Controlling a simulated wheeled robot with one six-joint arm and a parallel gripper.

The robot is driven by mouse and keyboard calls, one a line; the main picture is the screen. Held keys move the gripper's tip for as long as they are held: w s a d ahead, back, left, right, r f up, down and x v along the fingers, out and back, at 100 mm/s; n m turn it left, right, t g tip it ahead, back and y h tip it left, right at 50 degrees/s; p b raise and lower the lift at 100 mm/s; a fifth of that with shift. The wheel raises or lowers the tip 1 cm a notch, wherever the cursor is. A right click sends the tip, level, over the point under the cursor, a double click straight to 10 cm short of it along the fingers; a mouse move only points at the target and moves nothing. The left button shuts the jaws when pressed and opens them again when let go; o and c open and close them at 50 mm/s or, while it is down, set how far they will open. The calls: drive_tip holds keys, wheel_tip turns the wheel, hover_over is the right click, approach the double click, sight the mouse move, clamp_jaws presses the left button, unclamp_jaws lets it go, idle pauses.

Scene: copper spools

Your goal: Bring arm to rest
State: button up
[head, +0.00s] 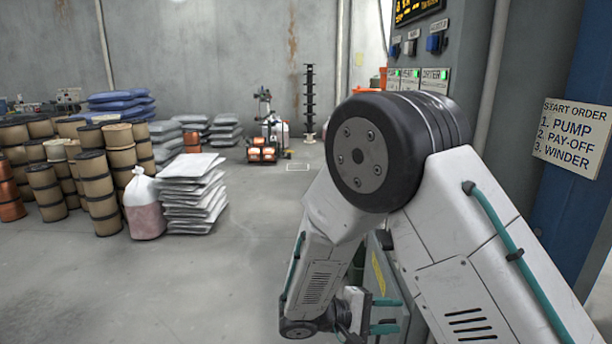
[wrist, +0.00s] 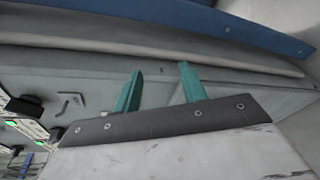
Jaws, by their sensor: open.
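My arm fills the right half of the head view, bent at a large black joint, with its lower part hanging down toward the bottom middle. My gripper shows in the wrist view as two teal fingers (wrist: 160,88), which stand apart with nothing between them. Beyond the fingers are grey wall or cabinet surfaces and a pale pipe.
A grey control panel (head: 455,62) with labelled switches stands behind my arm. A start-order sign (head: 572,137) hangs at right. Stacked spools (head: 98,188), white sacks (head: 190,196) and a clear bag (head: 143,208) stand at left. The floor (head: 240,260) in the middle is clear.

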drive_tip(key=s+d+r+m+y, duration=0.3)
drive_tip(key=s+r+y, duration=0.4)
drive_tip(key=s+r, duration=0.3)
drive_tip(key=s+d+r+m+y, duration=0.3)
drive_tip(key=s+d+r+y, duration=0.2)
drive_tip(key=s, duration=1)
wheel_tip(320, 180, up, 6)
drive_tip(key=y, duration=0.3)
drive_tip(key=shift+s+d+m+g+y, duration=0.2)
drive_tip(key=shift+m+g+y, duration=0.1)
drive_tip(key=shift+m+g, duration=0.1)
drive_tip(key=shift+f, duration=0.1)
